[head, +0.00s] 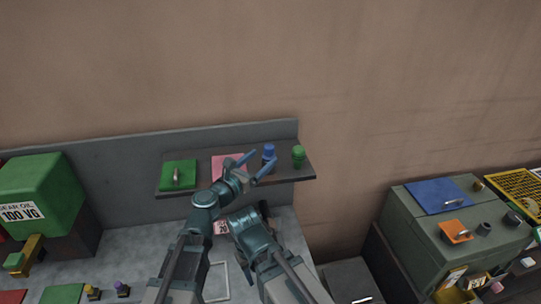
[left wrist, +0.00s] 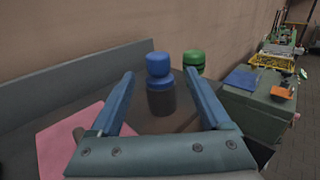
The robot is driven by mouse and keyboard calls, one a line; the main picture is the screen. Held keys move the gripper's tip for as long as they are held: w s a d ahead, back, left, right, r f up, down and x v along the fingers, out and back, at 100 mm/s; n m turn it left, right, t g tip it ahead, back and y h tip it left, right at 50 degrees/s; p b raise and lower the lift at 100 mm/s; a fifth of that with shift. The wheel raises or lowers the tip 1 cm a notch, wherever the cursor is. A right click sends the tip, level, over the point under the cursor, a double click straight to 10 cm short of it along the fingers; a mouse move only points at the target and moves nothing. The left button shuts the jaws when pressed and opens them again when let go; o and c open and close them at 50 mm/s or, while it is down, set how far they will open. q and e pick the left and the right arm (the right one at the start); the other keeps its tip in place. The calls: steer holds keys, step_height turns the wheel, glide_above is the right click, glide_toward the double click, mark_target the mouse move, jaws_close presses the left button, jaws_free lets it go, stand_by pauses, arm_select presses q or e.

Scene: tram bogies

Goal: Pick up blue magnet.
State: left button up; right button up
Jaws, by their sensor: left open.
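The blue magnet (head: 269,151) stands upright near the right end of a dark shelf (head: 216,188). It has a rounded blue top, and in the left wrist view the magnet (left wrist: 159,83) shows a dark grey lower body. My left gripper (head: 264,157) is open at the shelf. In the left wrist view its fingers (left wrist: 161,82) lie to either side of the magnet, with empty space between each finger and it. I cannot tell how far the magnet reaches between the fingertips. My right arm is folded low, and its gripper cannot be made out.
A similar green magnet (head: 299,156) stands just right of the blue one. A pink plate (head: 228,163) and a green plate (head: 178,175) with a handle lie further left on the shelf. A grey-green cabinet (head: 405,223) stands to the right, across a gap.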

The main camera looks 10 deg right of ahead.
mark_target(266, 155)
arm_select(q)
steer(key=x, duration=0.4)
steer(key=shift+w+d+f, duration=0.15)
steer(key=shift+w+f, duration=0.05)
steer(key=shift+w, duration=0.15)
steer(key=shift+w+d, duration=0.15)
steer(key=shift+d, duration=0.15)
steer(key=shift+a, duration=0.15)
steer(key=shift+c, duration=0.7)
jaws_close()
